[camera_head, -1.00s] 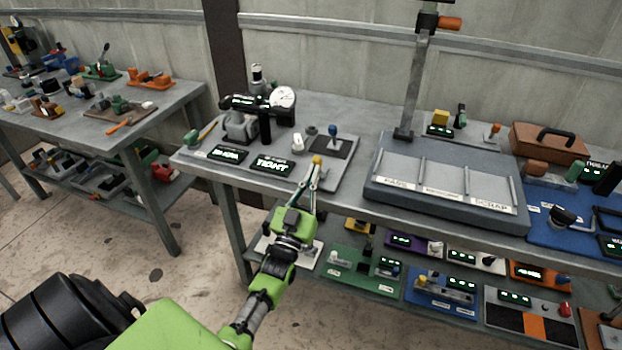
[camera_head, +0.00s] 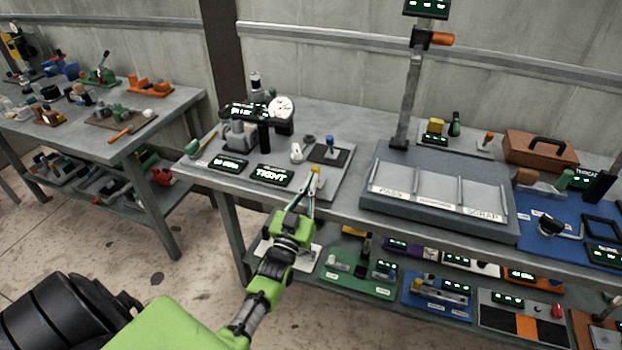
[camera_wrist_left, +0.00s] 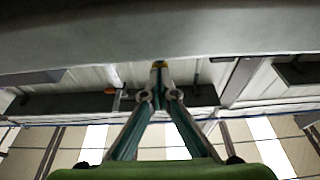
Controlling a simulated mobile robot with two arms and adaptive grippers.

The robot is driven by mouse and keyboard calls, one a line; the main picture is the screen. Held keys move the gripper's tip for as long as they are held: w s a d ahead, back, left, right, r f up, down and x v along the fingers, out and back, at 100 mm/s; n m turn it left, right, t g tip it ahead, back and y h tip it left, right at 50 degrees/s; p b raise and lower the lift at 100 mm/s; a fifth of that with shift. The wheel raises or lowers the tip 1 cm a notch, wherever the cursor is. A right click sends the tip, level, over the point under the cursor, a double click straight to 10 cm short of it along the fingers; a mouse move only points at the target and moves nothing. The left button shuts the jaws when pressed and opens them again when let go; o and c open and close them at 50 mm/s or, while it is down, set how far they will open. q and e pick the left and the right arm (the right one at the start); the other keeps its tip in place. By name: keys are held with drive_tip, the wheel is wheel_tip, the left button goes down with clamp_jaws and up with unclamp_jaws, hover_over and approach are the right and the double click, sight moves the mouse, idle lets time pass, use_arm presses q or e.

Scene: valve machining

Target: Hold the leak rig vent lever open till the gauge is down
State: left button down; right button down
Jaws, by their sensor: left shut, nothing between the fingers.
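The leak rig (camera_head: 335,180) is a grey plate at the left end of the middle bench. It carries a round white gauge (camera_head: 282,108), too small to read, and a lit display reading TIGHT (camera_head: 271,175). A small yellow tip (camera_head: 315,169) shows at the rig's front edge, perhaps the vent lever's knob; the rest of it is hidden. My left gripper (camera_head: 313,184) is shut and empty, its fingertips at the yellow tip. In the left wrist view the closed fingertips (camera_wrist_left: 158,90) point at the yellow tip (camera_wrist_left: 160,65); contact cannot be told. My right gripper is out of view.
A grey sorting tray (camera_head: 440,225) with PASS and SCRAP labels stands right of the rig. A blue-handled part (camera_head: 330,143) and a white part (camera_head: 296,152) stand on the rig. The lower shelf holds several devices, including a green board (camera_head: 345,283) near my forearm.

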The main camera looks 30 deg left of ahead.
sight(315, 169)
use_arm(q)
drive_tip(key=r+g+p, duration=0.1)
drive_tip(key=p, duration=0.2)
drive_tip(key=w+r+g+p, duration=0.1)
drive_tip(key=g+p, duration=0.1)
drive_tip(key=p, duration=0.2)
drive_tip(key=shift+w+a+r, duration=0.1)
drive_tip(key=shift+a+r, duration=0.05)
drive_tip(key=shift+r, duration=0.05)
drive_tip(key=shift+w+f+p, duration=0.1)
drive_tip(key=shift+w+p, duration=0.1)
drive_tip(key=shift+p, duration=0.25)
drive_tip(key=shift+w+a, duration=0.15)
drive_tip(key=shift+w, duration=0.25)
drive_tip(key=shift+x, duration=0.95)
drive_tip(key=shift+r, duration=0.25)
drive_tip(key=shift+w+r, duration=0.1)
drive_tip(key=shift+r, duration=0.15)
drive_tip(key=shift+f, duration=0.15)
idle(1.3)
